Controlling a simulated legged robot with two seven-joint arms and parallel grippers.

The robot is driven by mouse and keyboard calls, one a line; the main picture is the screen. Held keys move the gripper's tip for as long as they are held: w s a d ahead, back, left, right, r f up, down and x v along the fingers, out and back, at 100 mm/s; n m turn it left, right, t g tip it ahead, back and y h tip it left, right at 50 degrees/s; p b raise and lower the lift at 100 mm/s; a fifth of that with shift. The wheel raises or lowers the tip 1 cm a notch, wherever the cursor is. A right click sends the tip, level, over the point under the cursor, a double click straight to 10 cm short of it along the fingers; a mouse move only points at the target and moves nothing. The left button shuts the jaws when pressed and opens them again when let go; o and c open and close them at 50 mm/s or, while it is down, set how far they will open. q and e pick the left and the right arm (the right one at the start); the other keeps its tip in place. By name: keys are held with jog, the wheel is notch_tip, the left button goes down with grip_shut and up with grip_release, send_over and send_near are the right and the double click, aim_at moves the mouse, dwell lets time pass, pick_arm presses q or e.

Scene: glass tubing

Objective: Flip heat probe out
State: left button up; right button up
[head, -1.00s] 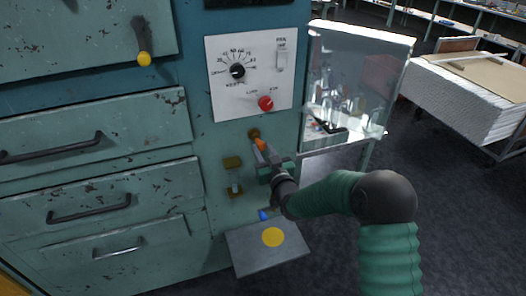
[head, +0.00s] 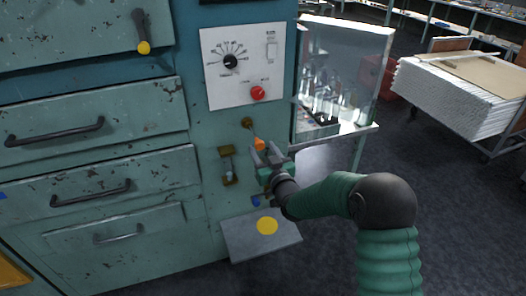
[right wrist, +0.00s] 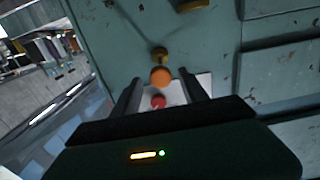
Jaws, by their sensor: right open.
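The heat probe is a thin rod with an orange end (head: 259,144), hanging from a brass pivot (head: 247,122) on the teal cabinet front. My right gripper (head: 266,154) is open just below and right of the orange end. My left gripper is not in view.
A white panel (head: 222,95) with a black dial (head: 230,61) and a red knob (head: 257,93) is above. A brass bracket (head: 227,153) is left of the probe. A grey plate with a yellow disc (head: 267,226) is below. A glass-fronted case (head: 340,80) stands right.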

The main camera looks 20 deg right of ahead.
jog(key=s, duration=1.6)
jog(key=shift+s+d, duration=0.3)
jog(key=shift+s, duration=0.05)
